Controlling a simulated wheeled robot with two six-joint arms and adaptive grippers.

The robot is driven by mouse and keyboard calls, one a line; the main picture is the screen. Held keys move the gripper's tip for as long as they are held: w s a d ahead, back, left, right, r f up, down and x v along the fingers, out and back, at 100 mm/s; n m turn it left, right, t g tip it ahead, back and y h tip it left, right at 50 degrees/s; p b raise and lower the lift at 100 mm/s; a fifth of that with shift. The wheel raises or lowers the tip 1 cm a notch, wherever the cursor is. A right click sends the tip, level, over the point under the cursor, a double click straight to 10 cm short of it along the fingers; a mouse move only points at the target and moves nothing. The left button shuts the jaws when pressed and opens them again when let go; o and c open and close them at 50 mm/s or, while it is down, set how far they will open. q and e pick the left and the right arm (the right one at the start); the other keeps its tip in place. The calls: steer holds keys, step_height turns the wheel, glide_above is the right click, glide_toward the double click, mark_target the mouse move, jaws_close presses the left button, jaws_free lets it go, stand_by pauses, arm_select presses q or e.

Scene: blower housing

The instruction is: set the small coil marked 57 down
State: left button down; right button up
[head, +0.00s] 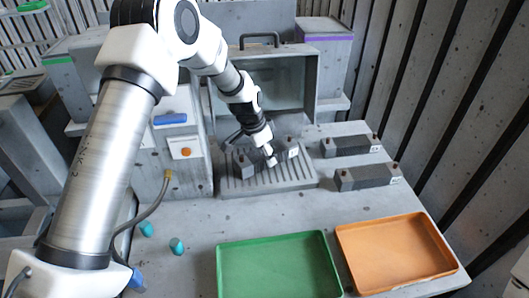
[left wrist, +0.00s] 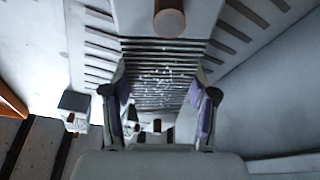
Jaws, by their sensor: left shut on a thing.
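A grey block-shaped coil (head: 244,167) shows on both sides of my left gripper (head: 270,158), over the slotted grey plate (head: 290,184). Its middle is hidden behind the fingers. A pale label (head: 293,152) is at its right end; the number is too small to read. In the left wrist view my left gripper (left wrist: 160,108) has a finger on each side of the ribbed dark coil body (left wrist: 158,75), shut on it. A brown post (left wrist: 170,18) stands at its far end. I cannot tell whether the coil touches the plate. My right gripper is not in view.
Two longer grey coils (head: 350,146) (head: 367,177) lie right of the plate. A green tray (head: 225,270) and an orange tray (head: 345,250) stand in front. Teal pieces (head: 177,246) lie at left. A handled cabinet (head: 312,85) stands close behind the plate.

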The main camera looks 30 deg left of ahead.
arm_select(q)
steer(key=shift+f, duration=0.25)
steer(key=shift+c, duration=1.2)
jaws_free()
step_height(320, 180, up, 10)
steer(key=shift+r, duration=0.1)
